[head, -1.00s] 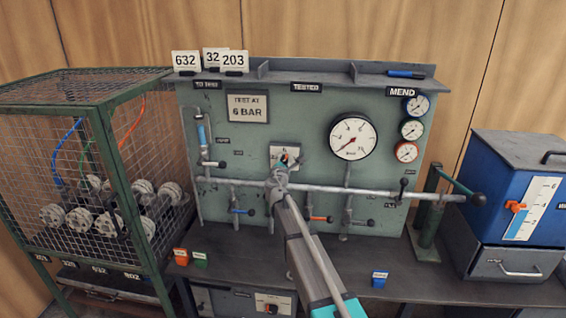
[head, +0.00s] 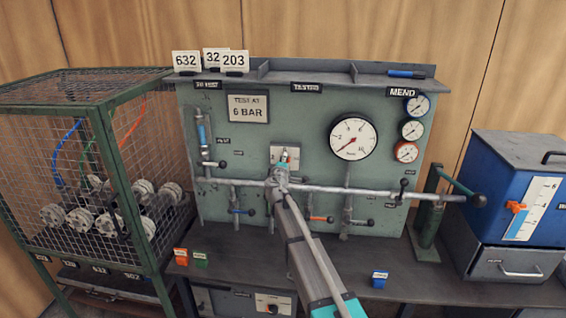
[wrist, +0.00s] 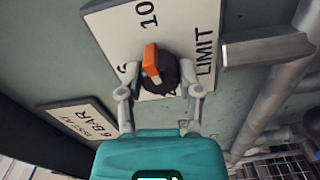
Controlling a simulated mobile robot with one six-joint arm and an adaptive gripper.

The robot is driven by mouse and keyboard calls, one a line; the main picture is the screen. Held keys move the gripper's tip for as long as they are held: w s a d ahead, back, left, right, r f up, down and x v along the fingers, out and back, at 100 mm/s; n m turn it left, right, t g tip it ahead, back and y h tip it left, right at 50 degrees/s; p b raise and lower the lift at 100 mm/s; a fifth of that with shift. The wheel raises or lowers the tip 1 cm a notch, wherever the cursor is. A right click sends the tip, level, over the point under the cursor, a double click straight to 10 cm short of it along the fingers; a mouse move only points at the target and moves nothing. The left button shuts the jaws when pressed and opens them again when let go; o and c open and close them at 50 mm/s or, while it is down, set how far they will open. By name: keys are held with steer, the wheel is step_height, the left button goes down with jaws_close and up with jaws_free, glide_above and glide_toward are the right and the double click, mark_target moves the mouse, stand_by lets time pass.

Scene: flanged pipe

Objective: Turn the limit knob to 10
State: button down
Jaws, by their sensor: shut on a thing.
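The limit knob (wrist: 166,74) is a dark round knob with an orange pointer on a white plate (wrist: 112,30) marked 6, 10 and LIMIT. In the wrist view, the pointer stands between the 6 and the 10 and slants toward the 10. My gripper (wrist: 160,88) has one grey finger on each side of the knob and is shut on it. In the head view, the plate (head: 293,153) shows just above my gripper (head: 281,172), which hides most of the knob.
A horizontal pipe (head: 350,191) with several valve handles crosses the green panel below the plate. A large gauge (head: 353,138) is to the right. A wire cage (head: 75,150) stands left, and a blue box (head: 510,190) right. A pipe (wrist: 270,110) runs close to my gripper's right.

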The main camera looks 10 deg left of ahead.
steer(key=shift+m, duration=0.8)
steer(key=shift+c, duration=1.3)
jaws_free()
steer(key=s, duration=1.2)
steer(key=shift+a, duration=0.2)
